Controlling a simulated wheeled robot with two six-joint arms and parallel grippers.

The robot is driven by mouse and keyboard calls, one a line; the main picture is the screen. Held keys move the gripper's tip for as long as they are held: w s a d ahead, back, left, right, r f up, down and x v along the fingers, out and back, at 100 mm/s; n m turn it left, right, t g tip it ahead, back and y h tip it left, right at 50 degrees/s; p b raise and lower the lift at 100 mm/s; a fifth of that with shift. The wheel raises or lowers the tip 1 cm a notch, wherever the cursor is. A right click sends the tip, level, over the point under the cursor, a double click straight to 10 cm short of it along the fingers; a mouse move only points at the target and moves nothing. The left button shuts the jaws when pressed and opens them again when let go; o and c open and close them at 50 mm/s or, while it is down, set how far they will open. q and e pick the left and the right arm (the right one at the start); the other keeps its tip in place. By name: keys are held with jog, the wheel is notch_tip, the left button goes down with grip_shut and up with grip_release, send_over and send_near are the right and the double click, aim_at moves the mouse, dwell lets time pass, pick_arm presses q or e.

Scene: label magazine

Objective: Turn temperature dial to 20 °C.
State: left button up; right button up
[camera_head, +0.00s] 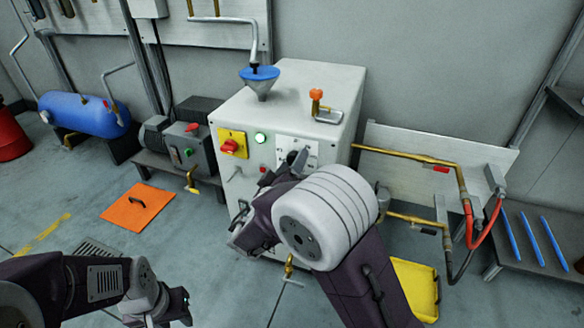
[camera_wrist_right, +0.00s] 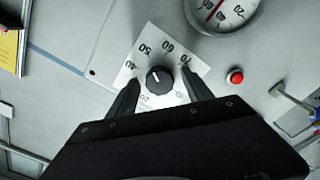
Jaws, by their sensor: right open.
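The temperature dial is a black round knob (camera_wrist_right: 159,80) with a white mark, on a white scale plate (camera_wrist_right: 148,63) in the right wrist view. The mark points up-left, roughly toward the 50. A 20 shows below the knob, partly hidden. My right gripper (camera_wrist_right: 160,76) is open, with one finger on each side of the knob; I cannot tell whether they touch it. In the head view the scale plate (camera_head: 311,147) is on the grey cabinet's front (camera_head: 232,117), with my right gripper (camera_head: 298,160) before it. My left gripper (camera_head: 172,308) is low at the left, its fingers unclear.
A gauge (camera_wrist_right: 222,12) and a red button (camera_wrist_right: 235,76) sit near the dial. On the cabinet are a red switch on a yellow plate (camera_head: 233,142), a green lamp (camera_head: 261,138) and a funnel (camera_head: 262,85). Brass pipes (camera_head: 405,155) stand at the right.

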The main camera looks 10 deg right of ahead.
grip_shut()
jog(key=shift+n, duration=0.3)
jog(key=shift+n+p, duration=5.9)
jog(key=shift+n, duration=5.8)
